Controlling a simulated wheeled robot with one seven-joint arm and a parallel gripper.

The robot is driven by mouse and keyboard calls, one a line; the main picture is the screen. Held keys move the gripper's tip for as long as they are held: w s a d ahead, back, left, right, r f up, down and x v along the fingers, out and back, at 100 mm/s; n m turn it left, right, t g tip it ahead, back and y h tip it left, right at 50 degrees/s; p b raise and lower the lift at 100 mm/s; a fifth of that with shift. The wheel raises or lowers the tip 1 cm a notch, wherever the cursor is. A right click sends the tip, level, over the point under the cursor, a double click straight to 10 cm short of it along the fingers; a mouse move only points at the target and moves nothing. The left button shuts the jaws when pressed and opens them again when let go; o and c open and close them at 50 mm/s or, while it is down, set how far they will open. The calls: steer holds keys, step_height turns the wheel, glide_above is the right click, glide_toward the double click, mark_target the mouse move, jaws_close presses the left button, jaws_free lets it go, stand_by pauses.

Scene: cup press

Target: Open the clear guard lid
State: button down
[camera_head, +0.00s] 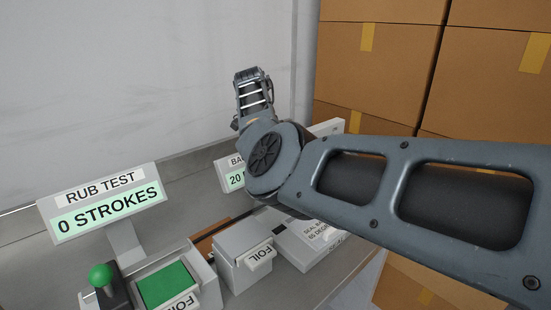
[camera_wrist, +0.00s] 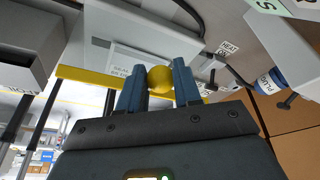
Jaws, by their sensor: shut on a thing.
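My gripper (camera_wrist: 160,72) shows in the wrist view, its two blue fingers shut on a round yellow knob (camera_wrist: 160,81). A yellow bar (camera_wrist: 89,77) runs beside the knob, crossing behind the fingers. The bar looks like the edge of the clear guard lid, but I cannot make out the clear panel itself or how far it is raised. In the head view my arm covers much of the right side, and I cannot see the fingers, the knob or the lid there.
In the head view a "RUB TEST 0 STROKES" display (camera_head: 101,204), a green-knobbed lever (camera_head: 101,276), a green pad (camera_head: 168,284) and a FOIL box (camera_head: 243,243) stand on the bench. Stacked cartons (camera_head: 377,68) fill the right. A pale machine body (camera_wrist: 147,38) is close past the fingers.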

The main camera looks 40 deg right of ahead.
steer(key=shift+s+d+f, duration=0.2)
steer(key=shift+d+f, duration=0.1)
steer(key=shift+f, duration=0.05)
steer(key=c, duration=1.1)
jaws_free()
steer(key=o, duration=0.3)
steer(key=shift+w+r, duration=0.1)
steer(key=shift+a+r, duration=0.1)
steer(key=shift+b+v, duration=0.75)
steer(key=shift+v, duration=3.05)
